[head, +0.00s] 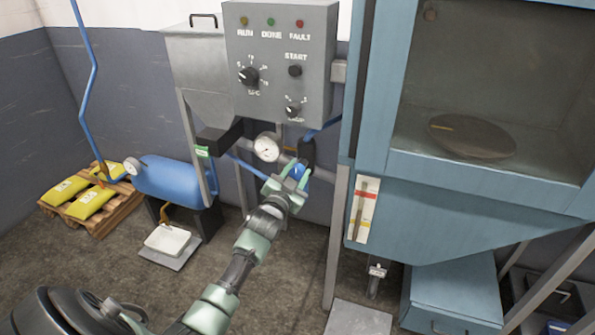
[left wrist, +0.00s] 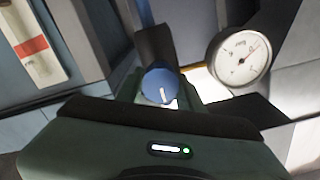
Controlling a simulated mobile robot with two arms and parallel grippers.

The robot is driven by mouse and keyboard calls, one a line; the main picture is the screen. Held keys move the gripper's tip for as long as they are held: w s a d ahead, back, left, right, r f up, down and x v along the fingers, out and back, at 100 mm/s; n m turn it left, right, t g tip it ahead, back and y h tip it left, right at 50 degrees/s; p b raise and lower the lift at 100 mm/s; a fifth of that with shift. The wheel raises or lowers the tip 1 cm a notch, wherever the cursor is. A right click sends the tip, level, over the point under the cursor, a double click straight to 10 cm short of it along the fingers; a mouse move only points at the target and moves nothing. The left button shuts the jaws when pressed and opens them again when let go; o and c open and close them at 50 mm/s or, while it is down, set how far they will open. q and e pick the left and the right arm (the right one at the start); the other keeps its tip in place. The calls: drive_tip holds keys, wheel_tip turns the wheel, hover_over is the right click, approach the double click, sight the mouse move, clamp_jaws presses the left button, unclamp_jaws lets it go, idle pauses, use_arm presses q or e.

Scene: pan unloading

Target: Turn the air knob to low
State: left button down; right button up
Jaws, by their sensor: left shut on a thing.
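The air knob is a blue round knob (head: 298,171) below the grey control box, just right of a white-faced gauge (head: 266,148). In the left wrist view the blue knob (left wrist: 160,83) carries a white pointer line, and the gauge (left wrist: 239,57) stands to its right. My left gripper (head: 292,178) is shut on the knob, with its green fingers on either side of it. The fingers also show in the left wrist view (left wrist: 162,92). Any scale marks around the knob are hidden or too small to read. My right gripper is not in view.
The grey control box (head: 280,62) with lamps and dials hangs above the knob. A blue cabinet (head: 440,215) with a window stands close on the right. A blue tank (head: 172,180) and a pallet with yellow bags (head: 92,204) are at the left.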

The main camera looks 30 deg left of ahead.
use_arm(q)
drive_tip(key=shift+f, duration=0.15)
drive_tip(key=c, duration=0.9)
unclamp_jaws()
drive_tip(key=shift+s, duration=0.1)
drive_tip(key=v, duration=0.7)
drive_tip(key=shift+s, duration=0.35)
